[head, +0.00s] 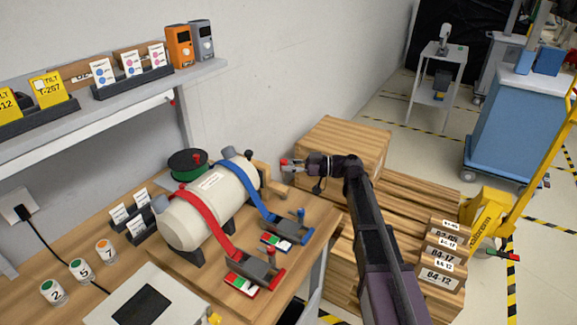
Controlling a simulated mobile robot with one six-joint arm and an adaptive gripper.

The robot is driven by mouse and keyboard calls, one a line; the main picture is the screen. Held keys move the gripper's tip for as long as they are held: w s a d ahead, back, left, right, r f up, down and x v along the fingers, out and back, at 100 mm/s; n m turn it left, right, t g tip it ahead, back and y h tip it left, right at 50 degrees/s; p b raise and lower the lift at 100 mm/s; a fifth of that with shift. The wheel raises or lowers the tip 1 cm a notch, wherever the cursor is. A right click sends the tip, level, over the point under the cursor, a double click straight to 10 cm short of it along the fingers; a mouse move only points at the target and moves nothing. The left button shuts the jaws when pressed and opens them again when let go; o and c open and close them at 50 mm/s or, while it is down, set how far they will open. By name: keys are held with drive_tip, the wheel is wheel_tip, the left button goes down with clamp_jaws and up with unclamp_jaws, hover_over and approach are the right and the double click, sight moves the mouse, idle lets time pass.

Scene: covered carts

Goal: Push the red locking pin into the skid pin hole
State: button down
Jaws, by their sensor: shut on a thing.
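My gripper (291,168) is off the right end of the cream cylinder (205,212), near a wooden block (268,182). It is shut on a small red thing (284,162), which looks like the red locking pin; the fingers hide most of it. The cylinder lies on a wooden skid (215,268) under a red strap (204,219) and a blue strap (251,191). A blue pin (301,213) stands upright by the blue strap's dark buckle. The red strap's dark buckle (262,268) is nearer the front. I cannot make out the pin hole.
Wooden crates (345,146) stand behind and right of my gripper. Small labelled boxes (440,272) sit on the pallet beside a yellow pallet truck (488,222). A shelf (120,105) overhangs the bench's back left. A green reel (187,163) stands behind the cylinder.

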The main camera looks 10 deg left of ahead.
drive_tip(key=shift+f+b, duration=0.35)
drive_tip(key=shift+f, duration=0.15)
drive_tip(key=shift+f+b, duration=0.5)
drive_tip(key=shift+f, duration=0.05)
idle(2.4)
drive_tip(key=shift+r, duration=0.25)
drive_tip(key=shift+f, duration=0.5)
idle(1.8)
drive_tip(key=shift+r, duration=0.5)
idle(1.5)
